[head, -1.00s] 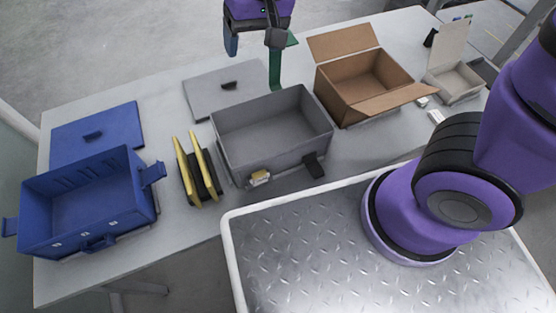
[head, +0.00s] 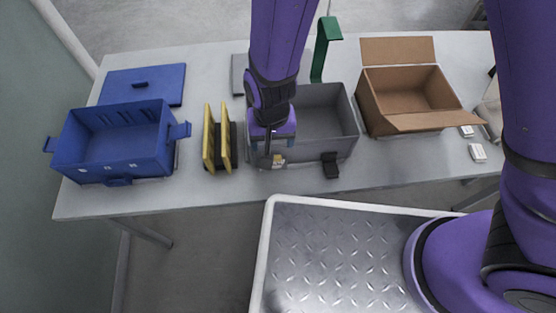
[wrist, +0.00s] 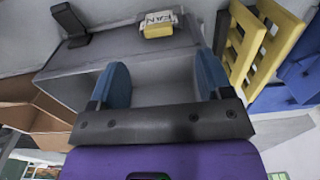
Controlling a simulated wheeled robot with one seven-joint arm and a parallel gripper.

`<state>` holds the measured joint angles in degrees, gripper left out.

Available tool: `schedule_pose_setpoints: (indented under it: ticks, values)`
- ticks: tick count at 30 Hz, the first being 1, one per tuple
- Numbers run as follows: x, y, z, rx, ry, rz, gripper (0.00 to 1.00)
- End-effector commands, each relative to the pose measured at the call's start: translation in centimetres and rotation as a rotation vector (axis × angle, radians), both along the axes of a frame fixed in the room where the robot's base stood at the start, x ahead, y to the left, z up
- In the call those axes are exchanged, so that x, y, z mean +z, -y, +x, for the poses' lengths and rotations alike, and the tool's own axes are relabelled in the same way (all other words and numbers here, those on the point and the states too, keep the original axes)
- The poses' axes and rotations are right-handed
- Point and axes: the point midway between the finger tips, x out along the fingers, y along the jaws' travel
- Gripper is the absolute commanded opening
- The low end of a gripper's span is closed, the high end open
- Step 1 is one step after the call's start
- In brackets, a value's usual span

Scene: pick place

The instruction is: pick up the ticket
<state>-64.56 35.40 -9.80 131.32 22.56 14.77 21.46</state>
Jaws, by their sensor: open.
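A small white card with dark lettering, which may be the ticket (wrist: 158,18), sits with a yellow block at the front wall of the grey box (wrist: 75,60). It also shows in the head view (head: 279,159), just below my gripper. My gripper (wrist: 162,78) points toward it with its two blue fingers apart and nothing between them. In the head view my gripper (head: 271,142) is over the front left part of the grey box (head: 340,112), and my arm hides part of that box.
A blue crate (head: 150,160) and a yellow-and-black rack (head: 209,140) stand to the left. A cardboard box (head: 400,122) with open flaps stands to the right, with small white items (head: 478,152) near it. A green upright (head: 321,55) stands behind the grey box.

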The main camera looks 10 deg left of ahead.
Motion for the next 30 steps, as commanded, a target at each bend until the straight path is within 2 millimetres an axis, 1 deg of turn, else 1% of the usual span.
schedule_pose_setpoints:
  ticks: [1,6,14,21,24,27,30]
  values:
    - [-0.9,0.1,0.0,-0.001,-0.002,-0.003,0.72]
    - [-3.0,0.1,0.0,-0.001,-0.003,-0.002,0.72]
    - [-4.5,0.1,0.0,0.000,-0.002,0.000,0.72]
    - [-7.6,0.4,0.2,0.000,-0.003,-0.002,0.72]
    - [-8.5,0.4,0.2,0.000,-0.002,0.000,0.72]
    - [-9.0,0.4,0.2,0.000,-0.002,0.000,0.72]
    - [-9.1,0.3,0.2,0.000,-0.001,0.001,0.72]
